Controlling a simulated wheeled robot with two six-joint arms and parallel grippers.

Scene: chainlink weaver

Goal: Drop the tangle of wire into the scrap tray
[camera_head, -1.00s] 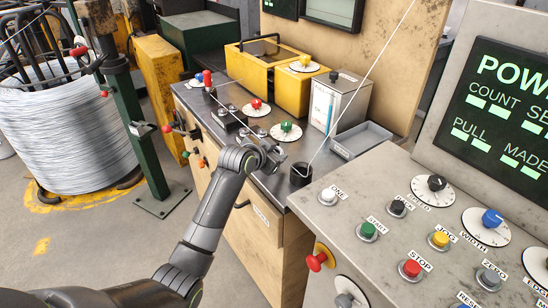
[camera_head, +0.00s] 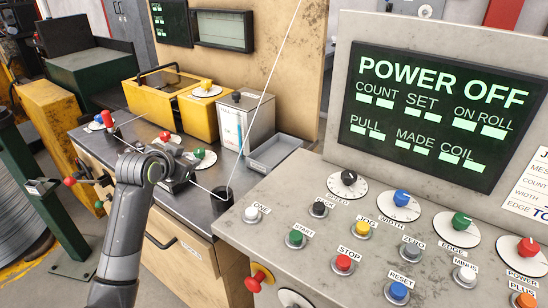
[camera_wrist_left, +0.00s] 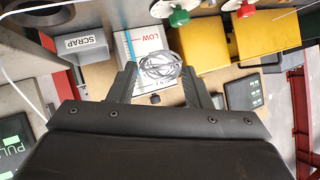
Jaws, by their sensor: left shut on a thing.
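The tangle of wire (camera_wrist_left: 160,66) is a small loop of thin silvery wire between the two dark fingers of my left gripper (camera_wrist_left: 158,78) in the left wrist view. The gripper is shut on it. In the head view my left gripper (camera_head: 182,168) is over the metal bench, near the green knob; I cannot make out the tangle there. The scrap tray (camera_head: 283,153) is a shallow grey tray at the bench's back right, to the right of my gripper. Its wall with the SCRAP label (camera_wrist_left: 80,45) shows in the left wrist view. My right gripper is not in view.
A grey box with a gauge (camera_head: 246,124) stands between my gripper and the tray. A black cup (camera_head: 221,200) sits on the bench, with a thin wire rising from it. Yellow boxes (camera_head: 190,113) stand behind. A control console (camera_head: 300,215) fills the right front.

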